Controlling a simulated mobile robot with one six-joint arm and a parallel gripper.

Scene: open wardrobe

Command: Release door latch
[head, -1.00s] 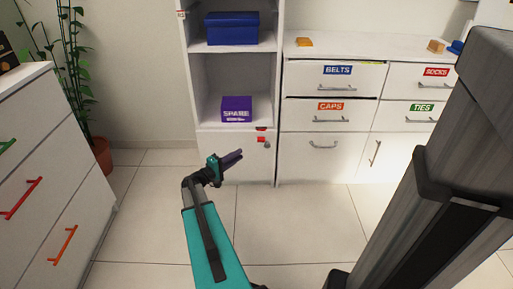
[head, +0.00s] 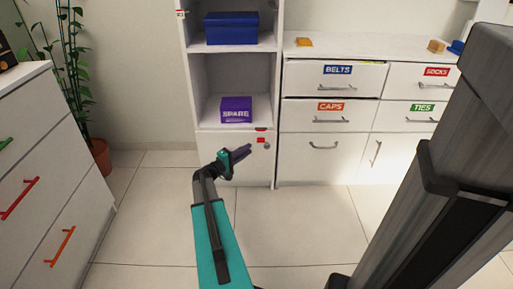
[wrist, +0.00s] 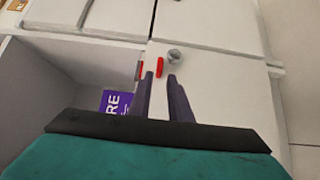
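The latch shows as a small red piece (head: 261,140) on the upper part of a white lower door (head: 255,171). In the wrist view the red piece (wrist: 159,67) lies just beyond the fingertips, roughly in line with the gap between them. A grey round knob (head: 267,146) sits beside it; it also shows in the wrist view (wrist: 174,55). My gripper (head: 248,150) is in front of the door, pointing toward the latch. Its two dark fingers (wrist: 160,76) are apart with nothing between them. I cannot tell whether they touch the door.
Above the door, a purple SPARE box (head: 236,110) and a blue box (head: 231,29) stand on open shelves. Labelled drawers (head: 332,111) are to the right. A drawer unit (head: 50,190) and a plant (head: 75,75) are at left. The floor between is clear.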

